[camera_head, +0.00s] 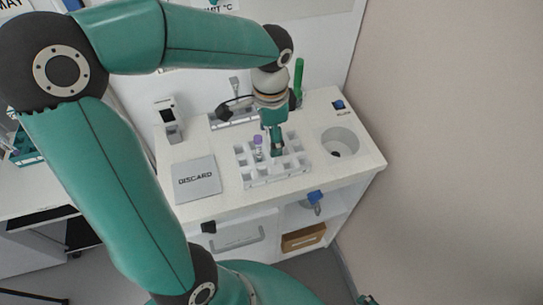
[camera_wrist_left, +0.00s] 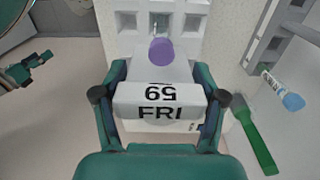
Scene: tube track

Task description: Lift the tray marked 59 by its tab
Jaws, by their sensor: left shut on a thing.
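The white tray (camera_wrist_left: 150,42) has square compartments and shows in the wrist view with its label tab (camera_wrist_left: 160,104) marked 59 and FRI. The print faces the camera upside down for the 59. My left gripper (camera_wrist_left: 160,97) is shut on this tab, one finger at each side. A purple-capped tube (camera_wrist_left: 160,52) stands just beyond the tab. In the head view the tray (camera_head: 262,182) lies on the white counter, and my left gripper (camera_head: 277,148) reaches down over it beside the purple-capped tube (camera_head: 258,141). A teal and dark part at the lower right edge may be my right gripper.
A grey DISCARD plate (camera_head: 196,180) lies left of the tray. A round basin (camera_head: 340,142) is sunk in the counter at right. A grey rack (camera_head: 232,117) stands behind. A green handle (camera_wrist_left: 256,142) and a blue-capped tube (camera_wrist_left: 285,91) lie right in the wrist view.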

